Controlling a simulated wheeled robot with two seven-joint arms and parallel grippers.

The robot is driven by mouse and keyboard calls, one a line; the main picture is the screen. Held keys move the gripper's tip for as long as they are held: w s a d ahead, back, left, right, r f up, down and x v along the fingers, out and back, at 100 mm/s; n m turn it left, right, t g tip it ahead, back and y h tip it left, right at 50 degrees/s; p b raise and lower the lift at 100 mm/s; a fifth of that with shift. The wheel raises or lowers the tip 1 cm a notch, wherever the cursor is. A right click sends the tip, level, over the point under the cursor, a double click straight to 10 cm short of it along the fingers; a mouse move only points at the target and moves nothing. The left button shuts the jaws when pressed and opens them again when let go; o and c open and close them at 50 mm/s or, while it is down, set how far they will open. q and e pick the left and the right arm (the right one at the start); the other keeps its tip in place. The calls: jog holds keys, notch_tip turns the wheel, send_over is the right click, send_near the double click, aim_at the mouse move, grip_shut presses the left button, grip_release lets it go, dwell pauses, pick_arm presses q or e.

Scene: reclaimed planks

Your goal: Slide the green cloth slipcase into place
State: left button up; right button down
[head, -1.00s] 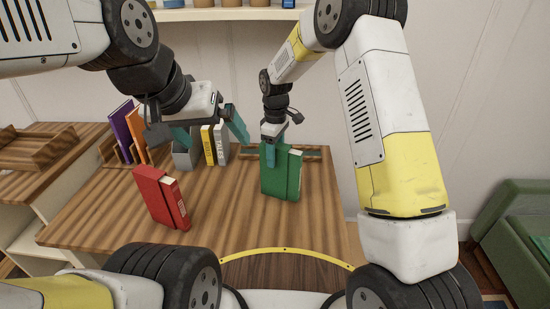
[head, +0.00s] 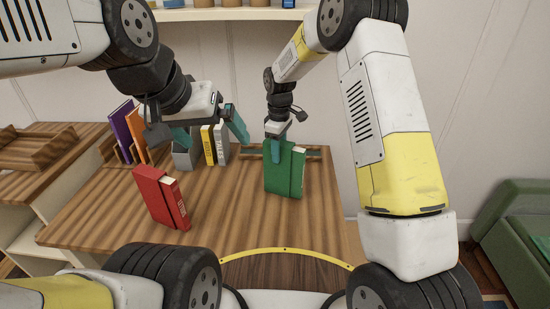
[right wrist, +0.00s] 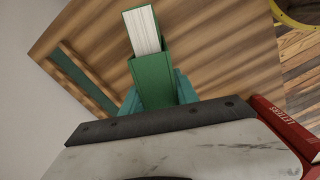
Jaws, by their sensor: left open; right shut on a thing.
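The green slipcase (head: 284,182) stands upright on the table, right of centre. A green-covered book with white pages (right wrist: 142,30) sticks partly out of one side of it in the right wrist view. My right gripper (head: 277,152) is shut on the green slipcase (right wrist: 153,78), with its teal fingers on either side of it. Whether the slipcase touches the table is hard to tell. My left gripper (head: 210,131) is open and empty, above the table in front of the upright books at the back left.
A red slipcase with a book (head: 161,198) stands at the front left. Purple and orange books (head: 135,130) and yellow and grey books (head: 208,145) stand at the back left. A wooden holder with a teal strip (right wrist: 80,75) lies behind the slipcase. The front middle of the table is clear.

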jog(key=w+d, duration=0.6)
jog(key=w, duration=0.3)
jog(key=shift+d, duration=0.4)
dwell(0.5)
jog(key=c, duration=0.6)
grip_release()
jog(key=shift+s, duration=0.1)
jog(key=shift+r, duration=3.5)
jog(key=o, duration=0.6)
jog(key=shift+c, duration=0.2)
jog(key=shift+r, duration=0.1)
